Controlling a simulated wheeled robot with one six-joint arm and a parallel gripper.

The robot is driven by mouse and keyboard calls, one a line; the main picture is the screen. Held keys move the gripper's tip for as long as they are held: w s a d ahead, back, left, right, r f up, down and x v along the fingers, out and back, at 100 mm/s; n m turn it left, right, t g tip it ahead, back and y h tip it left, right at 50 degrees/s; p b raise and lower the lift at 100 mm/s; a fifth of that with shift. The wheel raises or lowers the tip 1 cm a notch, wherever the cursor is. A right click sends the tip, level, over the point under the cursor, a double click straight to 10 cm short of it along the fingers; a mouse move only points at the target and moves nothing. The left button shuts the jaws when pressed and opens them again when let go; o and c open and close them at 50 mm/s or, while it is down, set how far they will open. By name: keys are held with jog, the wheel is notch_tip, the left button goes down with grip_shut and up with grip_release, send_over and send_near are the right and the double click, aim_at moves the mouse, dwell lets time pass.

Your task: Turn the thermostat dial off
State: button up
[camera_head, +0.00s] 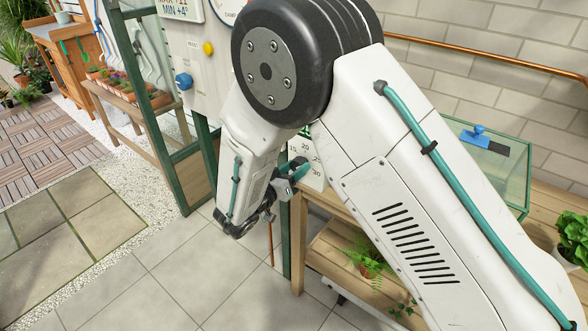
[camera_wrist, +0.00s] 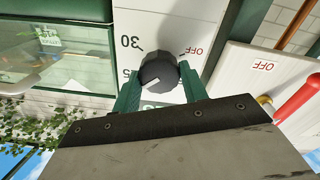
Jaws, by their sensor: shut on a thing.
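The thermostat dial (camera_wrist: 159,73) is a black ribbed knob on a white panel (camera_wrist: 180,25) in the wrist view. Its white pointer mark faces lower left, towards a partly covered number that looks like 25. The printed 30 is at upper left and OFF at upper right of the dial. My gripper (camera_wrist: 159,82) has its green fingers on both sides of the dial and is shut on it. In the head view my gripper (camera_head: 292,176) is at the white panel (camera_head: 308,160), where 15 and 20 show; the dial is hidden there.
In the wrist view a white box (camera_wrist: 250,85) marked OFF, with a red lever (camera_wrist: 298,100), stands close at right. A glass case (camera_wrist: 65,60) and ivy are at left. In the head view a wooden bench (camera_head: 325,250) with plants stands below; the tiled floor (camera_head: 180,270) is clear.

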jog(key=n, duration=0.4)
jog(key=shift+n, duration=0.4)
jog(key=n, duration=0.4)
jog(key=shift+f+n, duration=0.1)
jog(key=shift+n, duration=0.2)
jog(key=n, duration=0.3)
jog(key=shift+a+n, duration=0.1)
jog(key=shift+n, duration=0.2)
jog(key=n, duration=0.4)
jog(key=shift+f+n, duration=0.1)
jog(key=shift+n, duration=0.3)
jog(key=n, duration=0.3)
jog(key=shift+n+t, duration=0.3)
jog(key=shift+s+n+y, duration=0.1)
jog(key=shift+n+y, duration=0.3)
jog(key=shift+n, duration=6)
